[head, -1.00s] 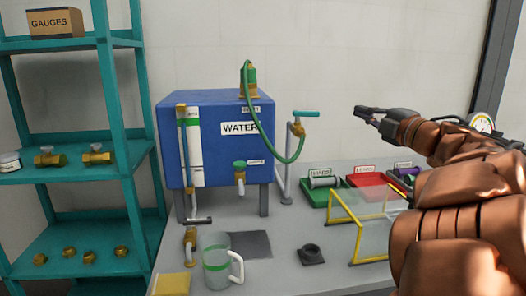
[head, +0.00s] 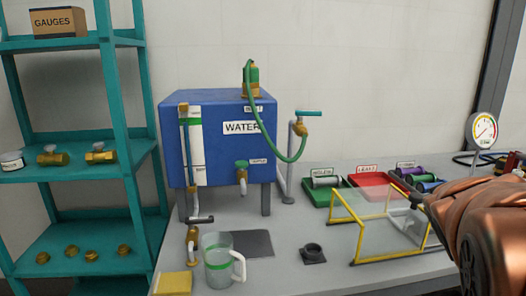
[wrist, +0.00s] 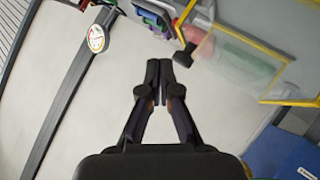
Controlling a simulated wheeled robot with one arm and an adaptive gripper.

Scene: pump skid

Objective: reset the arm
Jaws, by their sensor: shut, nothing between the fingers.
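My gripper (wrist: 158,80) is shut and empty in the wrist view, its two dark fingers together. In the head view my copper-coloured arm reaches in from the right edge, and the gripper (head: 408,194) shows only as a small dark part by the yellow-framed clear guard (head: 352,225). Whether it touches the guard cannot be told. The guard also shows at the upper right of the wrist view (wrist: 232,62).
A blue water tank (head: 215,150) with a green hose stands on the grey bench. A jug (head: 217,262), a yellow sponge-like block (head: 174,283), green (head: 318,197) and red (head: 365,180) trays and a gauge (head: 483,128) stand around it. Teal shelves (head: 125,90) are at left.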

